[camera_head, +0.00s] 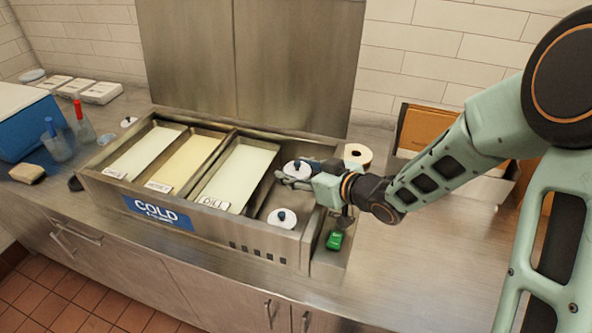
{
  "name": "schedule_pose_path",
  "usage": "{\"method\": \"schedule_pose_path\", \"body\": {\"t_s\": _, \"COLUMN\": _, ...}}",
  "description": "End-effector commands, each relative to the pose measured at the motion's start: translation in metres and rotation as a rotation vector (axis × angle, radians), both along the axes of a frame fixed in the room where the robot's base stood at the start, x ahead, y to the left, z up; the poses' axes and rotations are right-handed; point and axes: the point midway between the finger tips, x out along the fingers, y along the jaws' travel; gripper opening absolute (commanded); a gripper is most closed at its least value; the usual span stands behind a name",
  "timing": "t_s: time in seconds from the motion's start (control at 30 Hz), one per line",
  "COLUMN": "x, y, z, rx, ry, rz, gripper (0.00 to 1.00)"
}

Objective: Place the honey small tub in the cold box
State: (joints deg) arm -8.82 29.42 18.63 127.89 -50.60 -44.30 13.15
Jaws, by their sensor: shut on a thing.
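The cold box (271,246) is a steel unit with a blue COLD sign, and it stands on the counter. My gripper (298,174) is at the back of its rightmost compartment. It is shut on a white-lidded small tub (297,167) with a dark knob. I cannot read a label on this tub, and its body is hidden by the fingers and the compartment. I cannot tell whether it touches the compartment floor. A second white-lidded tub (281,217) sits at the front of the same compartment, apart from my gripper.
Three long pans, one labelled DILL (240,175), fill the rest of the cold box. A tan round container (357,156) stands behind my wrist. A green item (335,240) is at the box's right end. A blue cooler (25,120) stands far left.

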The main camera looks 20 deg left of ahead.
Motion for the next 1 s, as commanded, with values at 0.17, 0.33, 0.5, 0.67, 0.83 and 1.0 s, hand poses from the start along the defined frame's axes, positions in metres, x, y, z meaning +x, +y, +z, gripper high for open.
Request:
{"method": "schedule_pose_path", "body": {"t_s": 0.17, "x": 0.0, "y": 0.0, "z": -0.007, "rx": 0.0, "ry": 0.001, "rz": 0.0, "gripper": 0.21}}
{"method": "schedule_pose_path", "body": {"t_s": 0.33, "x": -0.001, "y": -0.001, "z": -0.01, "rx": -0.003, "ry": 0.005, "rz": -0.001, "gripper": 0.21}}
{"method": "schedule_pose_path", "body": {"t_s": 0.5, "x": -0.001, "y": -0.002, "z": -0.013, "rx": -0.008, "ry": 0.01, "rz": -0.004, "gripper": 0.65}}
{"method": "schedule_pose_path", "body": {"t_s": 0.67, "x": 0.0, "y": -0.004, "z": -0.014, "rx": -0.009, "ry": 0.012, "rz": -0.008, "gripper": 0.65}}
{"method": "schedule_pose_path", "body": {"t_s": 0.83, "x": 0.001, "y": -0.005, "z": -0.012, "rx": -0.01, "ry": 0.015, "rz": -0.011, "gripper": 0.65}}
{"method": "schedule_pose_path", "body": {"t_s": 1.0, "x": 0.001, "y": -0.006, "z": 0.004, "rx": -0.01, "ry": 0.012, "rz": -0.013, "gripper": 0.65}}
